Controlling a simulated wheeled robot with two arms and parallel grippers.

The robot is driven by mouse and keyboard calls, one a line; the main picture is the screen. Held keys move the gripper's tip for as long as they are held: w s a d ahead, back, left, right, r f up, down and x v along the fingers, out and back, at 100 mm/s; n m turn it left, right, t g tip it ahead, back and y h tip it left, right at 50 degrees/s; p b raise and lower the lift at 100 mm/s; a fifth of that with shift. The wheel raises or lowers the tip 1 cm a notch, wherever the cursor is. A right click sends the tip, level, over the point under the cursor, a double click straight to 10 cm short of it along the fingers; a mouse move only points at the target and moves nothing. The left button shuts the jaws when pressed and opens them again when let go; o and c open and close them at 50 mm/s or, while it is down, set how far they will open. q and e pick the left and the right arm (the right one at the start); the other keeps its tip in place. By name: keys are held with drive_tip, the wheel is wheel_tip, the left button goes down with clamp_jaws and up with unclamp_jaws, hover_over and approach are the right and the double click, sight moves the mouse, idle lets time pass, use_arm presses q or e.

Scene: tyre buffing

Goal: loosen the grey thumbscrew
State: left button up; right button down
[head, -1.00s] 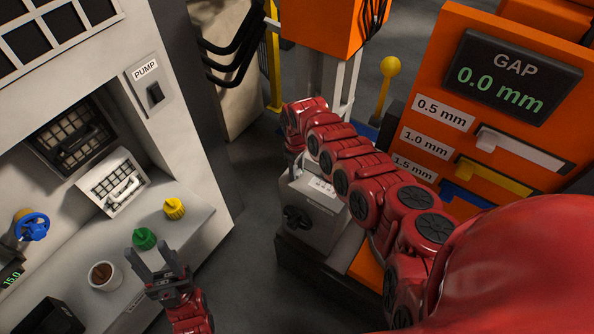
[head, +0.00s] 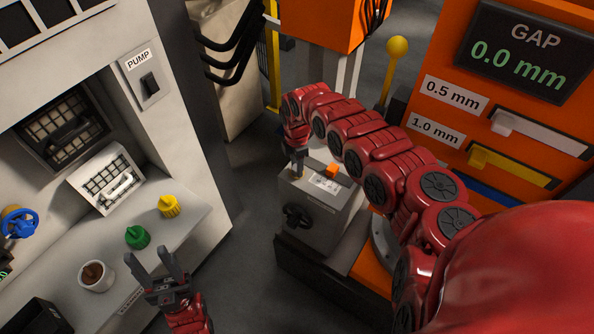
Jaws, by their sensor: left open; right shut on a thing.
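My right gripper (head: 297,172) points down at the top of a grey box (head: 328,221), near its left end. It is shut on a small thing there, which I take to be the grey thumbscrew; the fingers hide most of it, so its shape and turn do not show. The box has a black star knob (head: 297,216) on its front, and a white label and an orange block (head: 332,170) on top. My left gripper (head: 156,268) is open and empty, below the green-capped piece (head: 137,237) in the picture.
A white counter at the left holds a yellow piece (head: 168,206), a cup with brown contents (head: 95,276) and a black box (head: 40,318). A blue valve wheel (head: 18,222) is at the far left. An orange panel at the right has a display (head: 521,50) reading GAP 0.0 mm.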

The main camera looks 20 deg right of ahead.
drive_tip(key=c, duration=0.6)
unclamp_jaws()
drive_tip(key=shift+n, duration=0.3)
wheel_tip(320, 180, up, 5)
drive_tip(key=p, duration=0.4)
drive_tip(key=shift+r, duration=0.15)
drive_tip(key=shift+r+p, duration=0.35)
drive_tip(key=shift+p, duration=0.1)
